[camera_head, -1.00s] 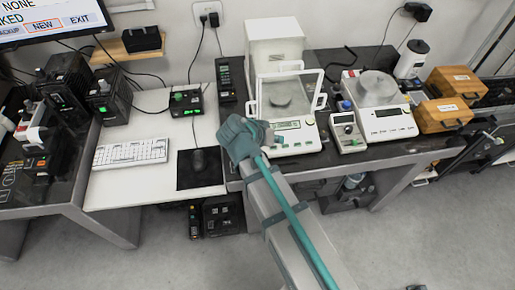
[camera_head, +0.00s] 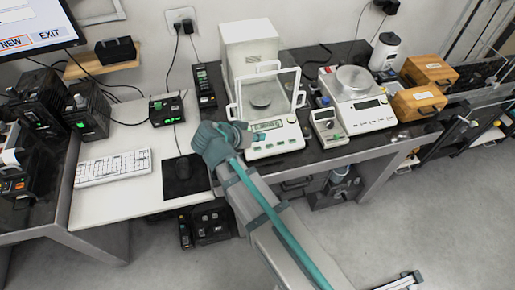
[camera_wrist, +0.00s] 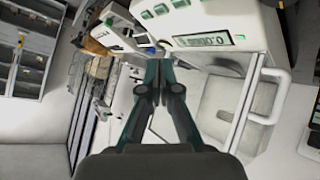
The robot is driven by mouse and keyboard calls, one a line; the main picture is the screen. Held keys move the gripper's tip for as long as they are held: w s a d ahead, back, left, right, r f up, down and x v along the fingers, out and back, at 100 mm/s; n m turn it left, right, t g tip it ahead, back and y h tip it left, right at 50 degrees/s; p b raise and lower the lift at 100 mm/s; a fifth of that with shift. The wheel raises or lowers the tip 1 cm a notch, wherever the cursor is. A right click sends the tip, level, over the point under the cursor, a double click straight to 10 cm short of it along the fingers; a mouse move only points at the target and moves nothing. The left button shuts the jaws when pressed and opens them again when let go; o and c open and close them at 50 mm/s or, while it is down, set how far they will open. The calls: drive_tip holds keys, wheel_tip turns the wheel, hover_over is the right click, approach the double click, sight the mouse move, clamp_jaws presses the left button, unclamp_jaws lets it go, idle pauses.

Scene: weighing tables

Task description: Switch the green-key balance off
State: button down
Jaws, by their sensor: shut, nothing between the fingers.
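The green-key balance (camera_head: 291,132) is white, with a glass draft shield and a round pan, on the dark table. Its display (camera_head: 266,126) is lit, and green keys show along its front. In the wrist view its front panel is at the top, with the lit display (camera_wrist: 203,40) showing digits, seemingly zeros, and green keys (camera_wrist: 162,9). My gripper (camera_wrist: 160,60) is shut and empty, its fingertips close to the panel; whether they touch it I cannot tell. In the head view my wrist is at the balance's front left and partly hides the fingers.
A second white balance (camera_head: 372,116) with an open pan stands to the right, with a small meter (camera_head: 327,126) between them. Wooden boxes (camera_head: 417,102) stand further right. On the left are a keyboard (camera_head: 113,167), a mouse pad (camera_head: 186,182) and a small black device (camera_head: 166,110).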

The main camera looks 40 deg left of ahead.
drive_tip(key=b, duration=0.3)
hover_over(257, 148)
drive_tip(key=s+d, duration=0.1)
drive_tip(key=s, duration=0.1)
drive_tip(key=f, duration=0.6)
drive_tip(key=shift+w+f, duration=0.15)
drive_tip(key=shift+w, duration=0.05)
drive_tip(key=shift+w+a+f+b, duration=0.2)
drive_tip(key=shift+f+b, duration=0.2)
drive_tip(key=shift+f, duration=0.35)
drive_tip(key=shift+f, duration=0.15)
drive_tip(key=shift+f+b, duration=0.25)
drive_tip(key=shift+b, duration=0.35)
drive_tip(key=shift+w+a+f+b, duration=0.15)
drive_tip(key=shift+f+b, duration=0.2)
drive_tip(key=shift+b, duration=0.1)
idle(0.4)
idle(0.3)
drive_tip(key=shift+d+r, duration=0.2)
drive_tip(key=shift+r, duration=0.6)
